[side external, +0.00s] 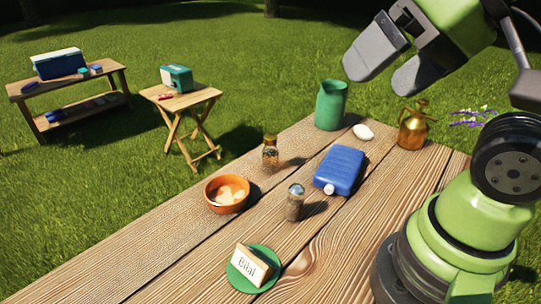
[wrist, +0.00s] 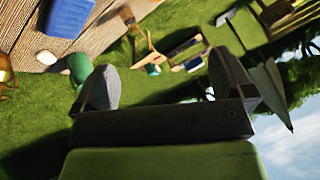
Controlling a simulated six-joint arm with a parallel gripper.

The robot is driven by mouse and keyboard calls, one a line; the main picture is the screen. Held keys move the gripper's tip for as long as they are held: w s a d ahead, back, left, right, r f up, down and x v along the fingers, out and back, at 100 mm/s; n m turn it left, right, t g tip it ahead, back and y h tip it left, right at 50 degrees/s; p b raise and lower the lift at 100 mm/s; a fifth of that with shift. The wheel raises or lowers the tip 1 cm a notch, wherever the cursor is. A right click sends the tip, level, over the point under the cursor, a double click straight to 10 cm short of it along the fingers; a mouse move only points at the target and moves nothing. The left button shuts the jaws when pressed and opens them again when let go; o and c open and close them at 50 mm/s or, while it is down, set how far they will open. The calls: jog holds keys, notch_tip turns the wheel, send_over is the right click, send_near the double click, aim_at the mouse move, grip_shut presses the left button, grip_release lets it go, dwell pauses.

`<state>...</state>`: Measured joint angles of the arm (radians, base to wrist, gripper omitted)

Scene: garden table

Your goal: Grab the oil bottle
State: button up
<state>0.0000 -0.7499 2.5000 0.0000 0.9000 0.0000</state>
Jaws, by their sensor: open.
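No item is plainly labelled as the oil bottle, and I cannot tell for certain which one it is. A corked glass bottle (side external: 270,153) with brownish contents stands upright behind the orange bowl. A golden vessel (side external: 413,131) with a handle stands at the right; its edge shows in the wrist view (wrist: 5,76). A blue flat container (side external: 340,169) with a white cap lies on the table, partly visible in the wrist view (wrist: 68,17). My gripper (side external: 384,74) is open and empty, above the table's far side, apart from everything. Its fingers show in the wrist view (wrist: 166,88).
The wooden table (side external: 150,270) holds a green jug (side external: 331,105), a white stone-like object (side external: 363,132), a shaker (side external: 295,203), an orange bowl (side external: 227,194) and a name card (side external: 250,262) on a green plate (side external: 268,283). Two side tables stand on the grass. The table's near left is clear.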

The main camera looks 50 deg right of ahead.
jog(key=c, duration=0.6)
jog(key=m+g+h, duration=0.4)
jog(key=m+h, duration=0.1)
jog(key=m, duration=0.1)
send_over(270, 138)
jog(key=s+a, duration=0.4)
notch_tip(270, 138, down, 12)
jog(key=shift+m+g+h, duration=0.3)
jog(key=shift+m, duration=0.1)
jog(key=x, duration=0.5)
jog(key=w+x, duration=0.1)
jog(key=x, duration=0.2)
jog(key=shift+a, duration=0.25)
jog(key=shift+d+x, duration=0.15)
jog(key=shift+x, duration=1.4)
jog(key=shift+d+x, duration=0.2)
jog(key=shift+x, duration=1.3)
